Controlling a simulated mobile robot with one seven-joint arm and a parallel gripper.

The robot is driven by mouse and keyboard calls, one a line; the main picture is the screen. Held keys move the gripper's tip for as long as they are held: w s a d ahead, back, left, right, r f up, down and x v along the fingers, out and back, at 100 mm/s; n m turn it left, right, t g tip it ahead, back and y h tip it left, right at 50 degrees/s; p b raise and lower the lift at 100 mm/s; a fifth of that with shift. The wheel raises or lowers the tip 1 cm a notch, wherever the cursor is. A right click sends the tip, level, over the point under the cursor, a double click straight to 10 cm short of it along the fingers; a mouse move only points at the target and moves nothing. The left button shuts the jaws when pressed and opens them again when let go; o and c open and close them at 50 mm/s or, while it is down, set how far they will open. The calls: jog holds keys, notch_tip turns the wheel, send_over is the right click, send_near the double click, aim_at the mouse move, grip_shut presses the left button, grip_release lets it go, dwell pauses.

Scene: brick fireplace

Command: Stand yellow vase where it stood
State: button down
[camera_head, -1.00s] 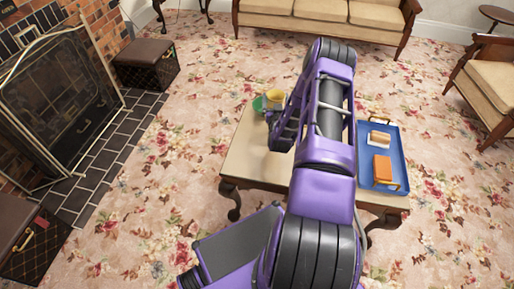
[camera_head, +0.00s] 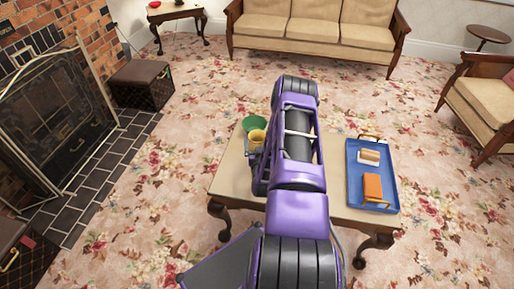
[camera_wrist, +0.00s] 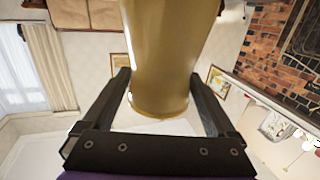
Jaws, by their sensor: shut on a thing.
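The yellow vase (camera_head: 257,136) shows at the far left end of the low table (camera_head: 226,180), in front of a green bowl-like thing (camera_head: 254,123) and partly hidden by my arm. In the wrist view the vase (camera_wrist: 162,60) fills the middle, between the two dark fingers of my gripper (camera_wrist: 163,80). My gripper is shut on it. The vase's far end is cut off by the picture's top edge. In the head view I cannot tell whether the vase touches the table.
A blue tray (camera_head: 352,192) on the table's right side holds an orange block (camera_head: 372,187) and a pale, brown-topped block (camera_head: 369,157). A sofa (camera_head: 313,25) stands behind, an armchair (camera_head: 480,95) at right and a fireplace screen (camera_head: 60,120) at left. Open carpet surrounds the table.

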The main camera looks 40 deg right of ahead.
jog(key=shift+f+b, duration=0.3)
jog(key=shift+f, duration=1.45)
grip_release()
jog(key=shift+s+a, duration=0.2)
jog(key=p+v, duration=0.1)
jog(key=v, duration=1)
jog(key=shift+s, duration=0.25)
jog(key=shift+a, duration=0.1)
